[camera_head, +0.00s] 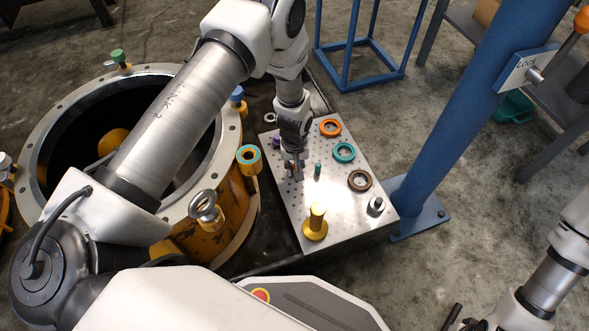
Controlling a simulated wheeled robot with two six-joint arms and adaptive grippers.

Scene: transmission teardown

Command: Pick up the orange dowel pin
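My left gripper (293,170) points down at the metal plate (292,215) with holes, low over its left part. Its fingers are small and dark here, and I cannot tell whether they are open or shut. I cannot make out the orange dowel pin clearly; a faint reddish spot shows at the fingertips, too small to identify. A green pin (318,170) stands upright on the plate just right of the gripper. My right gripper (455,321) is partly in view at the bottom right edge, away from the plate; its opening cannot be told.
The plate also bears an orange ring (330,127), a teal ring (344,152), a brown ring (360,180), a silver part (376,206) and a yellow flanged part (316,224). A large yellow housing (236,205) stands left. A blue post (445,130) rises at right.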

